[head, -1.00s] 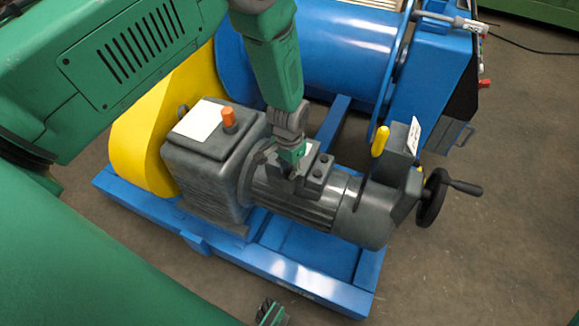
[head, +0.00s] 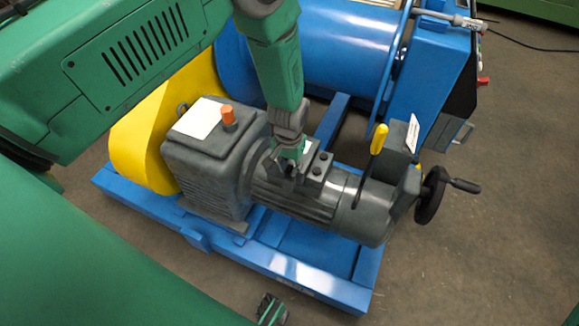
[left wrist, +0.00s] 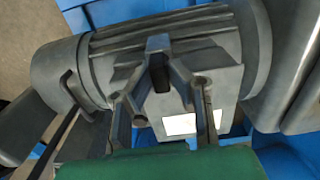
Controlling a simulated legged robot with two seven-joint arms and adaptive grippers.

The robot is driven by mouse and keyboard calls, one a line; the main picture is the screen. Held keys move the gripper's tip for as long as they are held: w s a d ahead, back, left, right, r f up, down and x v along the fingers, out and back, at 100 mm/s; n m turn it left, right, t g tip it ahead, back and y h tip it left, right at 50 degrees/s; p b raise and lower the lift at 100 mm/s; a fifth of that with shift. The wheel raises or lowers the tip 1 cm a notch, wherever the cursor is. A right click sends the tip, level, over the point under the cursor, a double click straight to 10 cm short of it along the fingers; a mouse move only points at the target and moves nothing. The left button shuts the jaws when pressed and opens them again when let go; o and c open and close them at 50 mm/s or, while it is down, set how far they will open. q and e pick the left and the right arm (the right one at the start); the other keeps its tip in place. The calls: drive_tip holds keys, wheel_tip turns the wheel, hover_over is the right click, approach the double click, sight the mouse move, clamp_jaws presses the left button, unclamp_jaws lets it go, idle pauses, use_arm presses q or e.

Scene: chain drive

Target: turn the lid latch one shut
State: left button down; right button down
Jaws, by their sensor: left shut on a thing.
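The grey terminal box lid (head: 318,168) sits on top of the ribbed grey motor (head: 300,208). It also shows in the left wrist view (left wrist: 220,75), with round bolt heads near its corners. My left gripper (head: 289,168) is at the left edge of this lid, pointing down. In the left wrist view its fingers (left wrist: 158,75) converge and are shut on a small grey latch (left wrist: 158,43). The fingers cover much of the latch, so I cannot tell its exact angle. Part of my right gripper (head: 270,311) shows at the bottom edge of the head view; its fingertips are unclear.
A gearbox with an orange cap (head: 228,117) and a yellow guard (head: 140,145) stand left. A yellow-tipped lever (head: 379,139) and a black handwheel (head: 431,196) stand right. The blue base frame (head: 320,287) runs in front; open floor lies beyond.

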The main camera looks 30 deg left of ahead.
sight(289, 168)
use_arm(q)
drive_tip(key=c, duration=1.8)
unclamp_jaws()
wheel_tip(289, 168, up, 12)
drive_tip(key=shift+f, duration=0.1)
